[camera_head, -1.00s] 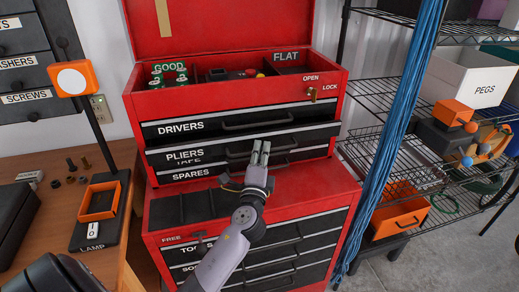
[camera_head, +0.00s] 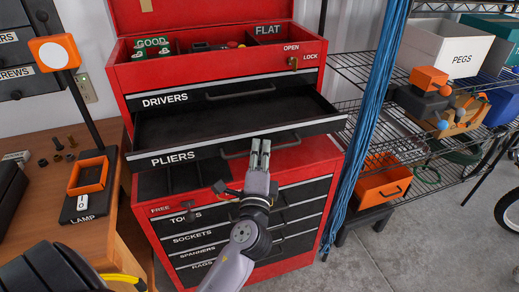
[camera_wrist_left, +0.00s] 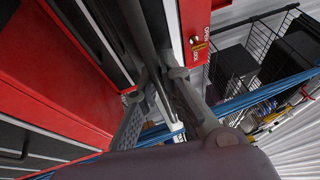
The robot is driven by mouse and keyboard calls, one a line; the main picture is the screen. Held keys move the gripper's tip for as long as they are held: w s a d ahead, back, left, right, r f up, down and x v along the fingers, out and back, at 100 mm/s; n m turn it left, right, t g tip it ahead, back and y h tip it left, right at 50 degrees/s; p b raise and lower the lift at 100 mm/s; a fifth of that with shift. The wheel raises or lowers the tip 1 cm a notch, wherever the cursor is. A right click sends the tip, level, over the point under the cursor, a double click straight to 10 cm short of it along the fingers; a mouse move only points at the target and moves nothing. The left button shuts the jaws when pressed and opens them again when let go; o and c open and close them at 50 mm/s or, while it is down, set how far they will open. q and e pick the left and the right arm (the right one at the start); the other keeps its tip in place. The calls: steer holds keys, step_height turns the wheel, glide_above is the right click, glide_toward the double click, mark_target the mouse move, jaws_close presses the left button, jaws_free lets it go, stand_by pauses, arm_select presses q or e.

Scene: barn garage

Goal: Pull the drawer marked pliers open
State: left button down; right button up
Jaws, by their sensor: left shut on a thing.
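The drawer marked PLIERS (camera_head: 180,158) stands well out from the red tool chest (camera_head: 120,92), and its visible inside is black and empty. Its dark bar handle (camera_head: 288,142) runs across the front. My left gripper (camera_head: 260,147) is shut on this handle near its middle. In the left wrist view the fingers (camera_wrist_left: 163,80) close around a dark bar. The fingers cover part of the handle. The DRIVERS drawer (camera_head: 180,98) above is shut. The row marked SPARES is hidden under the pulled-out drawer. My right gripper is not in view.
The lower cabinet has shut drawers marked TOOLS, SOCKETS and others (camera_head: 200,238). A bundle of blue cables (camera_head: 372,110) hangs close to the drawer's right side, before a wire shelf (camera_head: 350,68). A wooden bench (camera_head: 90,240) with a lamp (camera_head: 90,192) stands left.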

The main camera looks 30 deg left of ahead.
arm_select(q)
steer(key=c, duration=1.7)
jaws_free()
steer(key=v, duration=1.2)
steer(key=shift+f, duration=0.15)
